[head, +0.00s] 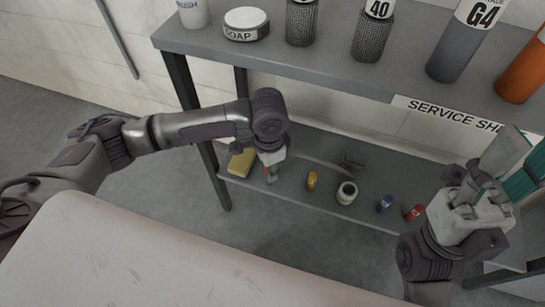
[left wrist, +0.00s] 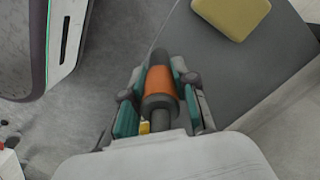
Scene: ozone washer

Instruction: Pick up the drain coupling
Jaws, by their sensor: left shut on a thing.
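The drain coupling (left wrist: 160,82) is a cylinder with an orange middle and dark grey ends, seen in the left wrist view. My left gripper (left wrist: 158,98) is shut on it, with a teal pad on each side. In the head view my left gripper (head: 271,172) hangs above the lower shelf, right of the yellow sponge; the coupling is mostly hidden there, with only a little orange showing. My right gripper (head: 512,168) is at the right edge of the head view. Its fingers look apart, partly cut off by the frame, with nothing seen between them.
The lower shelf (head: 325,205) holds a yellow sponge (head: 241,163), a yellow item (head: 312,180), a white round jar (head: 347,193), a blue item (head: 385,203) and a red item (head: 414,212). The upper shelf (head: 330,62) carries a soap tin (head: 246,24) and several cylinders.

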